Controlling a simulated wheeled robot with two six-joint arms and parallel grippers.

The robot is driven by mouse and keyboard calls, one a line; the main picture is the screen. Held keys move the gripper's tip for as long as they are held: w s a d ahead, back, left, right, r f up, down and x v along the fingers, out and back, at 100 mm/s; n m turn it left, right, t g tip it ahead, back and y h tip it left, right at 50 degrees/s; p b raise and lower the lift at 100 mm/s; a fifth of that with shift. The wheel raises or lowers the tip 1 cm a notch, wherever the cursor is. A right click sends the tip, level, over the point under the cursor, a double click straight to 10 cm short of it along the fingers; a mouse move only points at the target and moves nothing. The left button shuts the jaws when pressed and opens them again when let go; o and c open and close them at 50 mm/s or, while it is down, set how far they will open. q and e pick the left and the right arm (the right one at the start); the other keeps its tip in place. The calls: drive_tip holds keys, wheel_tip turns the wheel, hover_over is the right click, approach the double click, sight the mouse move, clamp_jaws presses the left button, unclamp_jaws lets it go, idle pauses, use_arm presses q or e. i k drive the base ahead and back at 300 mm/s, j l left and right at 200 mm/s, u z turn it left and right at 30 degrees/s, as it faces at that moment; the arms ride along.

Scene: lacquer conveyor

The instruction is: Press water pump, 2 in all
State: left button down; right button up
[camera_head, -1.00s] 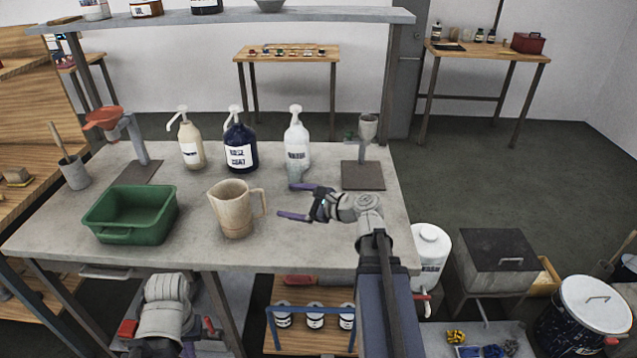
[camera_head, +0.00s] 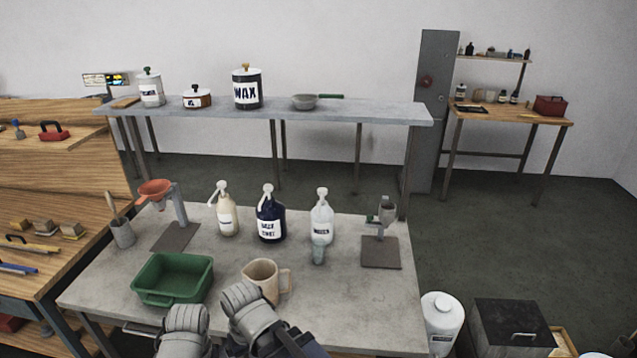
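Three pump bottles stand upright in a row on the grey worktable (camera_head: 240,330): a cream bottle (camera_head: 227,217), a dark blue bottle (camera_head: 271,218) and a white bottle (camera_head: 321,222) at the right. Each has a white pump head on top. Their labels are too small to read surely, so I cannot tell for certain which holds water. A small grey-blue cup (camera_head: 318,252) stands just in front of the white bottle. Grey links of my arms show at the bottom centre, near the beige jug. No gripper fingers show, and nothing of mine touches the bottles.
On the worktable are a green tub (camera_head: 150,289), a beige jug (camera_head: 262,277), an orange funnel (camera_head: 155,191) on a stand and another stand (camera_head: 381,252) at the right. A raised shelf (camera_head: 365,112) with a wax can (camera_head: 246,88) runs behind. Table space is clear front right.

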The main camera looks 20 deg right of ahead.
sight(321, 192)
drive_tip(key=z, duration=2.1)
drive_tip(key=i+j, duration=0.15)
drive_tip(key=j, duration=0.2)
drive_tip(key=i+j, duration=0.15)
drive_tip(key=j, duration=0.15)
drive_tip(key=i+j, duration=0.15)
drive_tip(key=j, duration=0.2)
